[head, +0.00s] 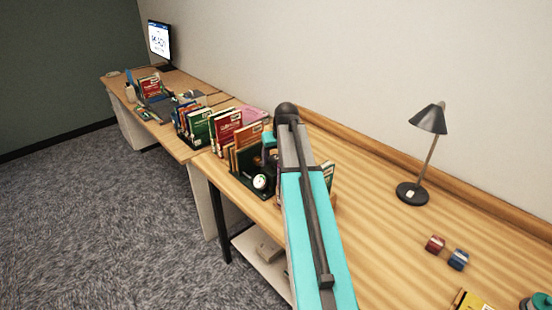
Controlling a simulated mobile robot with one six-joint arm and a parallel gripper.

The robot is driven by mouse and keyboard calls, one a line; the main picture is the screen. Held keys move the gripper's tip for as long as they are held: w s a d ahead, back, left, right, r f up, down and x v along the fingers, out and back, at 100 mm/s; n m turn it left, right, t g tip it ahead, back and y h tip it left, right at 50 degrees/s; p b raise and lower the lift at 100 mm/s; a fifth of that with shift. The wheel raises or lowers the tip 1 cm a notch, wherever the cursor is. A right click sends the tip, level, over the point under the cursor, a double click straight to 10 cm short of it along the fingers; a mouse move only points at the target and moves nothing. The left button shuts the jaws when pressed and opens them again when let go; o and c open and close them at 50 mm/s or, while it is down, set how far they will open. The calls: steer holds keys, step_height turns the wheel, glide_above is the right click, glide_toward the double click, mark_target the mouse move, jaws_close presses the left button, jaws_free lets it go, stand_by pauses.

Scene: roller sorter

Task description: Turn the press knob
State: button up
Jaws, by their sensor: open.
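I cannot pick out the press knob for certain in the head view. A small round white-and-black part (261,182) shows low in front of the row of books, just left of my arm. I cannot tell whether it is a knob or part of my wrist. My teal and grey arm reaches up from the bottom centre and bends down at its far end over the books. My gripper's fingers cannot be made out there, and the arm hides part of the table behind it.
Books (226,127) stand in rows along the wooden tables. A black lamp (428,120), a red block (435,244) and a blue block (458,260) sit right. A green-and-dark object (538,303) is cut off at bottom right. A monitor (159,39) stands far left.

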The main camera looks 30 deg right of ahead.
steer(key=shift+r, duration=0.1)
steer(key=b+v, duration=0.3)
steer(key=v, duration=1)
steer(key=shift+s+r, duration=0.2)
steer(key=shift+r, duration=0.1)
stand_by(0.6)
